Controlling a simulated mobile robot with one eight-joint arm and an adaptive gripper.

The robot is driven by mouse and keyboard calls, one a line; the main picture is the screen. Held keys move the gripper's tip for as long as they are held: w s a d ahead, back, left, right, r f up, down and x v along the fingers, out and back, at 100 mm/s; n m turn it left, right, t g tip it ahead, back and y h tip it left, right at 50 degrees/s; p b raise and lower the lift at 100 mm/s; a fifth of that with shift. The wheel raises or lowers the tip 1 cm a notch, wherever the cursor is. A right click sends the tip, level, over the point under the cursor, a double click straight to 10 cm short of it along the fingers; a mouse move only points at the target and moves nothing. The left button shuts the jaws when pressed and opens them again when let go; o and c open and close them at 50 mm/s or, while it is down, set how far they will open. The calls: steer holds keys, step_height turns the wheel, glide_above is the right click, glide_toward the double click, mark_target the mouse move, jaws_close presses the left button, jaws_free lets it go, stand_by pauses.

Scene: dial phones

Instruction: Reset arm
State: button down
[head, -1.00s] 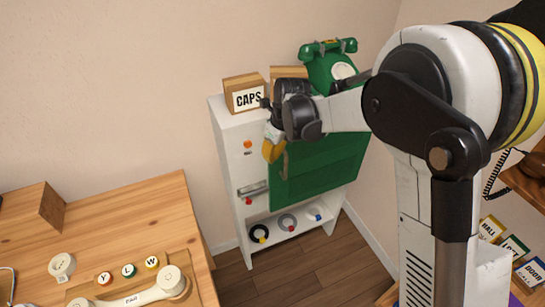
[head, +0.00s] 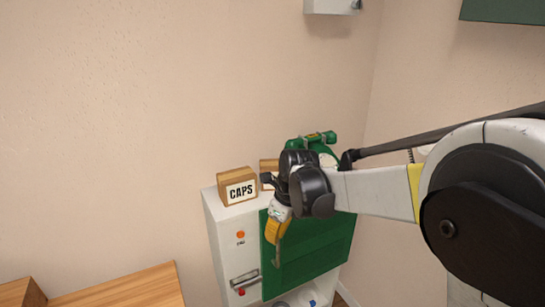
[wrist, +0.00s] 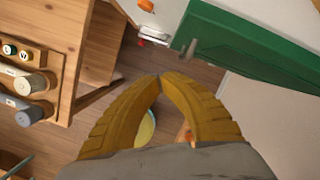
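My gripper (head: 272,240) points down in front of the white cabinet (head: 218,235), close to its green door (head: 312,250). In the wrist view its two yellow fingers (wrist: 159,79) meet at the tips, with nothing seen between the tips. The green door also shows in the wrist view (wrist: 255,45), with a handle (wrist: 190,48) near its edge, beyond the fingers. Whether the gripper touches the door cannot be told. My arm reaches in from the right of the head view.
A CAPS box (head: 238,187) and a green dial phone (head: 318,143), partly hidden by my arm, stand on the cabinet. A wooden table (head: 120,288) is at lower left. A white box (head: 330,5) and a green panel (head: 503,10) hang above. Floor shows below the gripper.

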steer(key=s+d+r+n+t, duration=0.1)
steer(key=s+d+r+n, duration=0.5)
steer(key=d, duration=0.1)
steer(key=s+d+r+n+t+h, duration=0.1)
steer(key=s+d+n+t, duration=0.1)
steer(key=s+d+n, duration=0.3)
steer(key=s+d+n+t+h, duration=0.1)
steer(key=s+d+n+t, duration=0.1)
steer(key=s+d+n, duration=0.4)
steer(key=s+n, duration=0.5)
steer(key=n, duration=0.2)
steer(key=shift+s+d+r+t, duration=0.2)
steer(key=shift+s+r+t, duration=0.1)
steer(key=shift+r, duration=0.05)
steer(key=shift+a+n, duration=0.1)
steer(key=shift+n, duration=0.2)
